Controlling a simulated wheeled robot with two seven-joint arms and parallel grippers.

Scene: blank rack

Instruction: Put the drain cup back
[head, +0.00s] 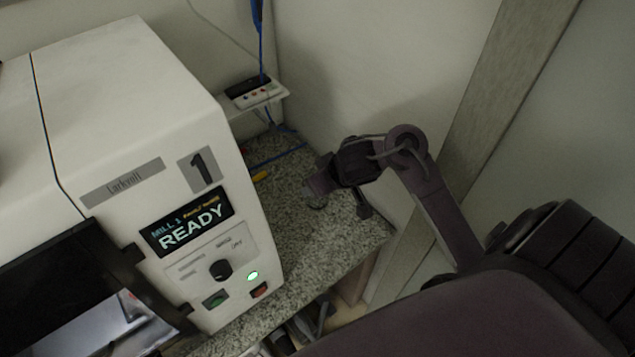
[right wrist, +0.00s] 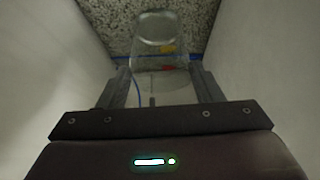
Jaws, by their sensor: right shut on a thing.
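The drain cup (right wrist: 160,88) is a clear, see-through cup between the two fingers of my right gripper (right wrist: 162,88) in the right wrist view. The fingers are shut on its sides, and its round end points away toward the speckled counter. In the head view my right gripper (head: 340,196) is over the counter, right of the white mill (head: 120,80); the cup is hard to make out there. I cannot tell whether the cup touches the counter. The mill's display (head: 187,221) reads "MILL 1" and "READY". My left gripper is not in view.
The granite counter (head: 300,240) runs between the mill and the wall at right. A small shelf (head: 262,100) with a device is at the back. Blue cable (head: 277,158) and a yellow item (head: 260,176) lie behind. The mill's dark front opening (head: 50,290) is at lower left.

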